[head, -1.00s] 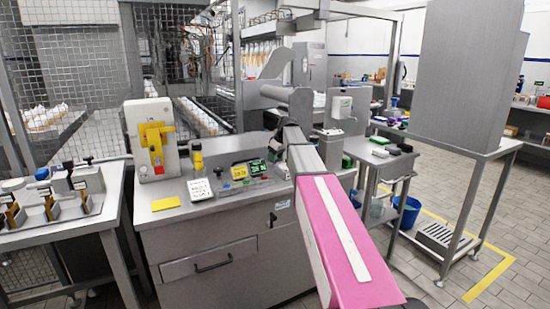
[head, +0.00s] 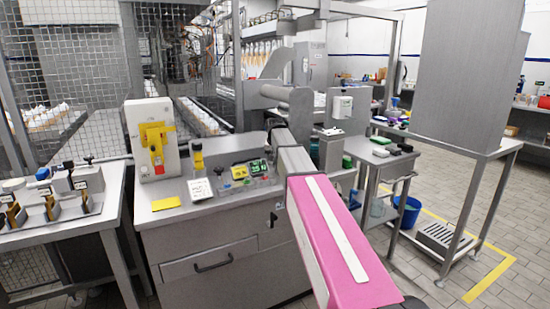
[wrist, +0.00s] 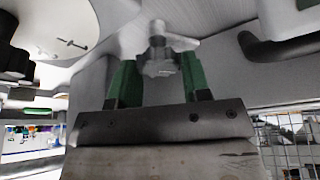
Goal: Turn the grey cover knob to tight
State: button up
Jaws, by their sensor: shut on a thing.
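A grey lobed knob (wrist: 160,68) on a short stem sits in the middle of the wrist view, in front of a pale grey metal surface. My gripper (wrist: 158,60) has its two green fingers on either side of the knob and is shut on it. I cannot read any tight mark or the knob's turn angle. In the head view my pink and grey arm reaches to the machine bench, and it hides the gripper and the knob.
A steel trolley (head: 376,162) stands to the right. In the wrist view a dark curved bar (wrist: 275,48) lies right of the fingers.

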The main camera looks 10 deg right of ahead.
jog(key=shift+m+g+h, duration=0.4)
jog(key=shift+m+h, duration=0.4)
jog(key=shift+m, duration=1.4)
jog(key=o, duration=0.9)
jog(key=v, duration=1)
jog(key=shift+s+a+r, duration=0.15)
jog(key=shift+a+r, duration=0.05)
jog(key=shift+r, duration=0.15)
